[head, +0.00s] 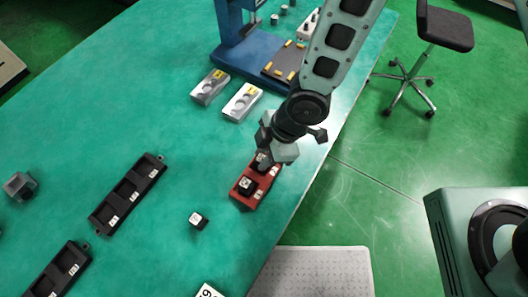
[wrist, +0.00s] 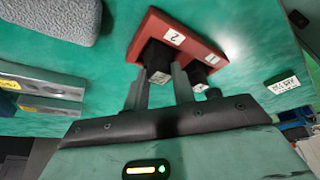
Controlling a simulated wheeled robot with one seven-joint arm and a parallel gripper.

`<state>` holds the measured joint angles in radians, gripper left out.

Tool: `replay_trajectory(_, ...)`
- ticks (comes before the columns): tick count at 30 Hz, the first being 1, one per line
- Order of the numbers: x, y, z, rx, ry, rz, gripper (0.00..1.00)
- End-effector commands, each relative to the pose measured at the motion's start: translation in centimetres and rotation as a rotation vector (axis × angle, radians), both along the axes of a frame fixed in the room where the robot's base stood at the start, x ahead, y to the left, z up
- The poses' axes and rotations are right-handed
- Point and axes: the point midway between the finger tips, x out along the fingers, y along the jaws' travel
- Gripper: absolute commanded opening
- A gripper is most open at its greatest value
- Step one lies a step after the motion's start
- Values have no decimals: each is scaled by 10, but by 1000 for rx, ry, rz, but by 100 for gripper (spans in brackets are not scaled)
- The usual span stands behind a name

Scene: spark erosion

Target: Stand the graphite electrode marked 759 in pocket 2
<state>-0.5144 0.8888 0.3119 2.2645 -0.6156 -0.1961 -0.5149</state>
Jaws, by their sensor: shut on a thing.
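The red two-pocket block (head: 246,199) lies near the table's right edge; in the wrist view it (wrist: 203,45) shows white labels 2 and 1. My gripper (head: 264,161) is over its far end. In the wrist view my gripper (wrist: 160,88) is shut on a dark graphite electrode (wrist: 156,54) in line with pocket 2; I cannot tell whether it is fully seated. Its marking is not readable. Another electrode (head: 246,184) stands in the near pocket and shows partly behind a finger in the wrist view (wrist: 198,72). A loose dark electrode with a white top (head: 198,220) stands left of the block.
Black labelled trays (head: 127,193) (head: 62,270) lie on the left. Two light metal blocks (head: 209,87) (head: 242,102) and a blue machine (head: 248,50) stand behind. A white card (head: 208,291) lies at the front.

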Motion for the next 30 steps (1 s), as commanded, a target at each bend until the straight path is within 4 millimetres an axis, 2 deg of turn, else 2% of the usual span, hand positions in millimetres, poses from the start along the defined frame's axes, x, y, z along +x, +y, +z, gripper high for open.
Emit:
replay_trajectory(20,0,0,-5,0,0,0,2)
replay_trajectory(21,0,0,-4,0,0,0,31)
replay_trajectory(23,0,0,-4,0,0,0,48)
replay_trajectory(24,0,0,-4,0,0,0,51)
replay_trajectory(30,0,0,-4,0,0,0,51)
